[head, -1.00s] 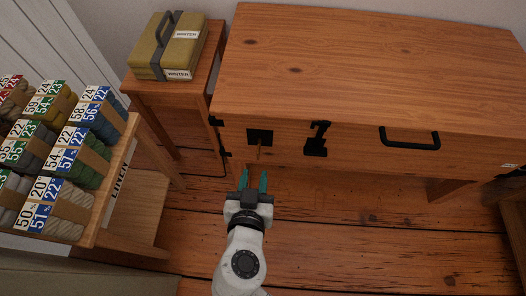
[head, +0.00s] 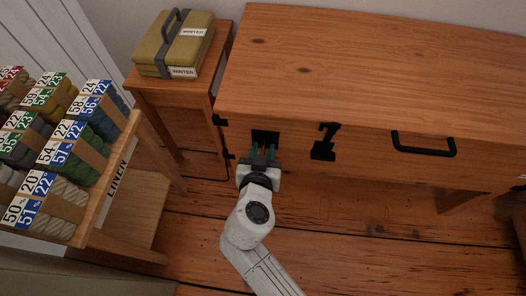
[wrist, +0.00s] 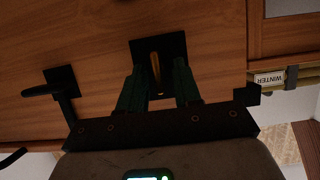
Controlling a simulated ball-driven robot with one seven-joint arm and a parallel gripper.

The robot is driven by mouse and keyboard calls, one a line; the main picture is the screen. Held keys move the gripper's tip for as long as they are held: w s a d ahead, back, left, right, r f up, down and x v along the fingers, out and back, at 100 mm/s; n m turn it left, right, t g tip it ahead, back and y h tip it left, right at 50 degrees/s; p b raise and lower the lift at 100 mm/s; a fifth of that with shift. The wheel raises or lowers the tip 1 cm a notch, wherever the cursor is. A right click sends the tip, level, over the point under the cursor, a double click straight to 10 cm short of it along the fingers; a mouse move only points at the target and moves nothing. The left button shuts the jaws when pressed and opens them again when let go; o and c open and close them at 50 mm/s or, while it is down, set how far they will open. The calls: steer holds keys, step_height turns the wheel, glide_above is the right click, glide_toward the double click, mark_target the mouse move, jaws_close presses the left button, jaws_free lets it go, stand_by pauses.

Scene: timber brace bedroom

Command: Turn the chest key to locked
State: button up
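The wooden chest (head: 380,70) has a black square lock plate (head: 265,136) on its front; the plate also shows in the wrist view (wrist: 174,47). A thin brass key (wrist: 155,72) stands out from the plate in the wrist view. My gripper (head: 263,153) is at the lock plate, with its green fingers apart. In the wrist view my gripper (wrist: 158,80) has one finger on each side of the key, with gaps visible, so it is not closed on it. In the head view the key is mostly hidden by the fingers.
A black hasp (head: 323,142) and a black handle (head: 423,144) are on the chest front, right of the lock. A side table (head: 205,85) with a yellow box (head: 178,45) stands left. A shelf of yarn bundles (head: 60,150) is further left. Floor in front is clear.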

steer(key=shift+c, duration=0.2)
jaws_close()
stand_by(0.4)
steer(key=shift+a+f+n+t+h+b, duration=0.35)
steer(key=shift+n+h, duration=0.8)
steer(key=shift+n, duration=1.05)
steer(key=shift+a+f+n+t+h+b, duration=0.1)
steer(key=shift+n+t+h, duration=0.4)
steer(key=shift+n+h, duration=1.15)
steer(key=shift+a+f+n+t+h+b, duration=0.25)
steer(key=shift+n+t+h, duration=0.3)
steer(key=shift+n, duration=2.2)
